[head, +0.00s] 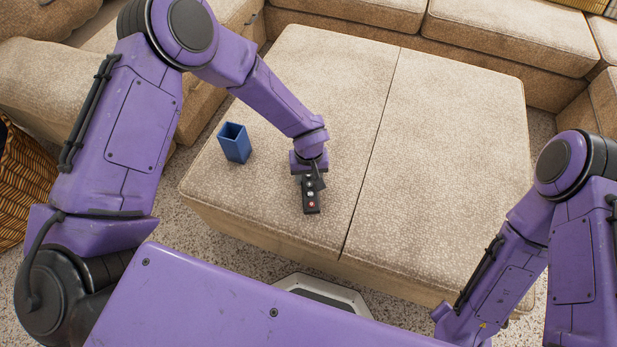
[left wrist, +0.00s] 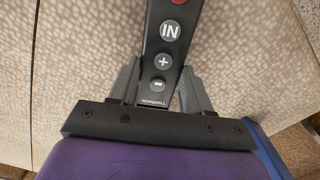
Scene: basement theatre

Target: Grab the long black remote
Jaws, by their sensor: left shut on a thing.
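The long black remote (head: 311,201) is at the left half of the beige ottoman in the head view, with a red button at its near end. In the left wrist view the remote (left wrist: 165,45) runs up from between the fingers, showing "IN", plus and minus buttons. My left gripper (head: 309,180) is shut on the remote, one finger on each side of it in the wrist view (left wrist: 158,82). I cannot tell whether the remote touches the ottoman. My right arm is at the right edge of the head view; its gripper cannot be made out.
A blue open-topped cup (head: 235,143) stands on the ottoman (head: 440,170), left of the remote. The ottoman's right half is clear. A beige sofa (head: 510,35) surrounds it at the back and sides. A woven basket (head: 22,185) is at the left edge.

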